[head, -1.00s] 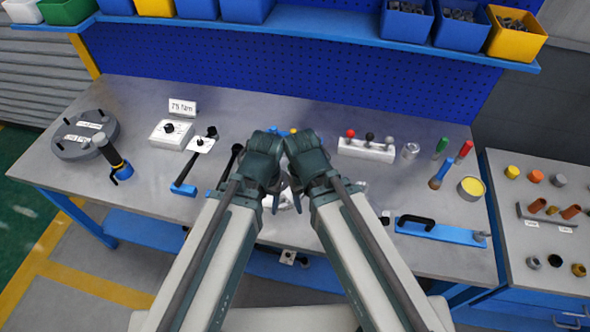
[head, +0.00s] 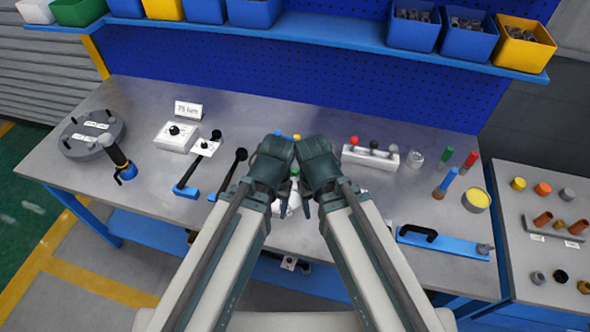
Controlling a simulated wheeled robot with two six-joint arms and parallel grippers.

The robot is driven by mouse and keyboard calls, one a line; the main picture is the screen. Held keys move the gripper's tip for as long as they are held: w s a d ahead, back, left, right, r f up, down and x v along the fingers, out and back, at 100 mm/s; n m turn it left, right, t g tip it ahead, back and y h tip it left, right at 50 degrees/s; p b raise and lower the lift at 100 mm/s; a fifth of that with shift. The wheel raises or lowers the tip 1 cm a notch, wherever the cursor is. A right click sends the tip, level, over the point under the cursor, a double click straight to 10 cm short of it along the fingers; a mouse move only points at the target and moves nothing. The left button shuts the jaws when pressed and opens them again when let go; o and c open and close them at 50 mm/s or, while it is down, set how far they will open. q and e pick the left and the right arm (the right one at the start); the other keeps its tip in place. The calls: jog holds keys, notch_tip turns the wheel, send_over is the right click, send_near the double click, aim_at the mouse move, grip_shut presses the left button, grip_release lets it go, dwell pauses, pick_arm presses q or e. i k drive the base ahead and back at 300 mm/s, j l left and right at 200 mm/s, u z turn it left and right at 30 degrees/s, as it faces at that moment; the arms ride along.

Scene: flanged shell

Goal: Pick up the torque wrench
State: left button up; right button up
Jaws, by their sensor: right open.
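Two long dark tools with round black heads lie on the workbench (head: 130,96), left of my arms. One tool (head: 188,172) has a blue grip end and lies by a small white plate. The other tool (head: 232,170) lies closer to my left arm, which partly covers its lower end. They look like torque wrenches, but I cannot tell which one is meant. My left gripper (head: 280,206) and right gripper (head: 307,207) hang side by side over the bench middle, right of both tools. The right one is open and appears empty. The left one's jaws are unclear.
A 75 Nm sign (head: 188,109) and a white box (head: 176,137) stand behind the tools. A round grey flange (head: 92,135) and an upright black-handled tool (head: 117,158) are at left. A white rack (head: 370,157) and blue bar (head: 442,243) are at right.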

aim_at(216, 139)
jog(key=j+z, duration=0.15)
jog(key=j, duration=0.4)
jog(key=k+j+z, duration=0.15)
jog(key=j, duration=0.4)
jog(key=k+j+z, duration=0.15)
jog(key=j, duration=0.35)
